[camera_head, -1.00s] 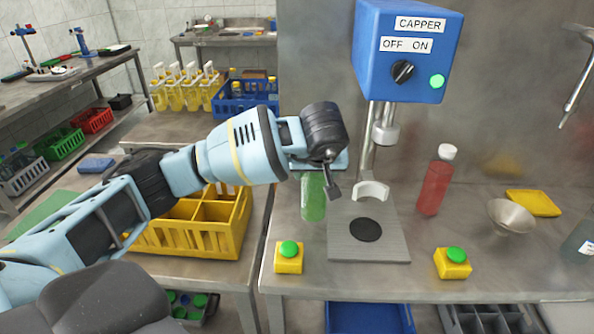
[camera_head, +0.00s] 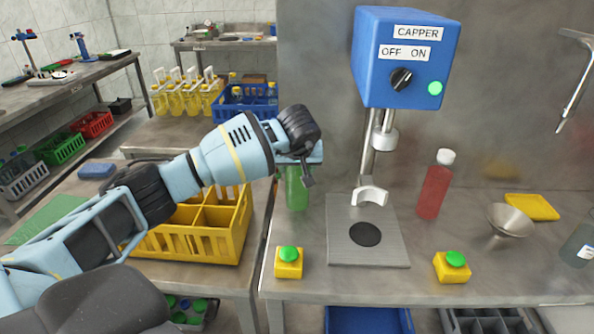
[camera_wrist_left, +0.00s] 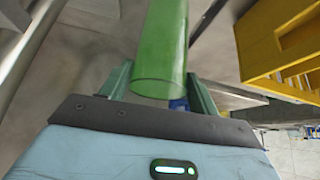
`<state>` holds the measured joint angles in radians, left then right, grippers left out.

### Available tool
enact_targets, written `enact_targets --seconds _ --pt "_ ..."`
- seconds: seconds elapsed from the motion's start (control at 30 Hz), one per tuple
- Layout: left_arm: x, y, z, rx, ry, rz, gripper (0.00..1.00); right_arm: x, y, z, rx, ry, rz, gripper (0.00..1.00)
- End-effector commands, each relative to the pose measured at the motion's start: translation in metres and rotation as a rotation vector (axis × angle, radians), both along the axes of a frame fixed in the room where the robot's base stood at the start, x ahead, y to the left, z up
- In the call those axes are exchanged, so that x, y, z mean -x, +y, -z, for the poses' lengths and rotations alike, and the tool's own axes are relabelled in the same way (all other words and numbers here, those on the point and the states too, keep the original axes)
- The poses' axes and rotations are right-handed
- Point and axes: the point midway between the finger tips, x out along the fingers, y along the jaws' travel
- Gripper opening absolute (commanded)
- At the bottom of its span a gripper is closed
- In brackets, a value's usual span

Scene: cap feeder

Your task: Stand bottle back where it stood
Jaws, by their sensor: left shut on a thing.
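A green bottle (camera_head: 297,188) is in my left gripper (camera_head: 302,165), left of the capper over the steel bench. The arm covers its upper part in the head view. The bottle looks upright there, and I cannot tell whether its base touches the bench. In the left wrist view the see-through green bottle (camera_wrist_left: 163,45) sits between the two fingers of my left gripper (camera_wrist_left: 160,90), which are shut on it. My right gripper is not in view.
The blue capper (camera_head: 405,60) stands above a steel plate (camera_head: 368,250). Yellow button boxes (camera_head: 289,268) flank the plate. A red bottle (camera_head: 434,190) and a funnel (camera_head: 508,220) stand right. A yellow crate (camera_head: 205,245) is on the left table, beyond the gap.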

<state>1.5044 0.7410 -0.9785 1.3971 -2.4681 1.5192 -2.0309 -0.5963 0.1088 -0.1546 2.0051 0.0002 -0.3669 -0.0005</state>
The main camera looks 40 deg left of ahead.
Motion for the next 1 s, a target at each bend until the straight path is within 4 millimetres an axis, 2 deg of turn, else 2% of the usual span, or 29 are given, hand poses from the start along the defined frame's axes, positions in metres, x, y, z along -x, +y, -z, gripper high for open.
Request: enact_targets --seconds 0.13,0.53,0.57,0.7,1.0 --pt "-0.001 0.001 0.012 0.0 -0.006 -0.001 0.0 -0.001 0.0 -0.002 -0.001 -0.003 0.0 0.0" --pt "-0.001 0.001 0.016 0.0 -0.007 -0.001 0.0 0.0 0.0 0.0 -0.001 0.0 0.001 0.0" --pt "0.0 0.001 0.018 0.0 -0.004 -0.001 0.64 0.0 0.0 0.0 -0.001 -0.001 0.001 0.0" --pt "0.0 0.001 0.018 0.0 -0.004 -0.001 0.82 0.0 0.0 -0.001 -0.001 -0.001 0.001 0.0" --pt "0.0 0.001 0.017 0.0 -0.004 -0.001 0.83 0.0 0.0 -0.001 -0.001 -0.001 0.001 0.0"
